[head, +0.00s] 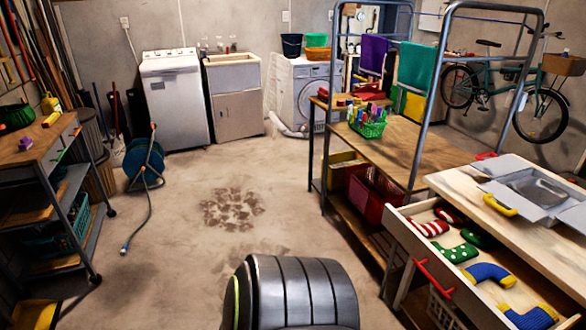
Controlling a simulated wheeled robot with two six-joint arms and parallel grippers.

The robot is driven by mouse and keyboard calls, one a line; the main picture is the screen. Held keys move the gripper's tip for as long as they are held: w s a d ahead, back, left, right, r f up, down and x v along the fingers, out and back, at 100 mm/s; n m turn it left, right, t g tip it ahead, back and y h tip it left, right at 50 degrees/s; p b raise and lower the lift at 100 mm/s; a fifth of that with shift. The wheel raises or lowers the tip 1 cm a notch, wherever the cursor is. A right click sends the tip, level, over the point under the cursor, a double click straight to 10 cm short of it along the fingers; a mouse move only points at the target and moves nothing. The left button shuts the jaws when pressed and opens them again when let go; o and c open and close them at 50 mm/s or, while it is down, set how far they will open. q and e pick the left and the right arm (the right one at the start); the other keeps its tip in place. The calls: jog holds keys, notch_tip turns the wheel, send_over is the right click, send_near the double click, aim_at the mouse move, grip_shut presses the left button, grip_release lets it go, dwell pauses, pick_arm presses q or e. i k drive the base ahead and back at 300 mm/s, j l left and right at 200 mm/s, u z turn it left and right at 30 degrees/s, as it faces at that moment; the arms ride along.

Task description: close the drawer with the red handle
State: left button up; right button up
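The drawer (397,226) with the red handle (433,279) is in the right bench (450,181), at the lower right of the head view. It is pulled well out, and its inside is open to view. Several colourful socks lie in it: a red and white striped one (427,228), a green one with white dots (456,253) and a blue and yellow one (489,273) among them. The drawer's near right end is cut off by the picture edge. Neither of my grippers is in view.
A grey open box (550,192) with a yellow handle stands on the bench top. A metal-framed shelf table (405,150) with a green basket (369,129) stands behind. A hose reel (144,160) and workbench (30,150) are on the left. The middle floor (180,260) is clear.

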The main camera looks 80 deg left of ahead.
aim_at(479, 302)
jog(key=u, duration=1.5)
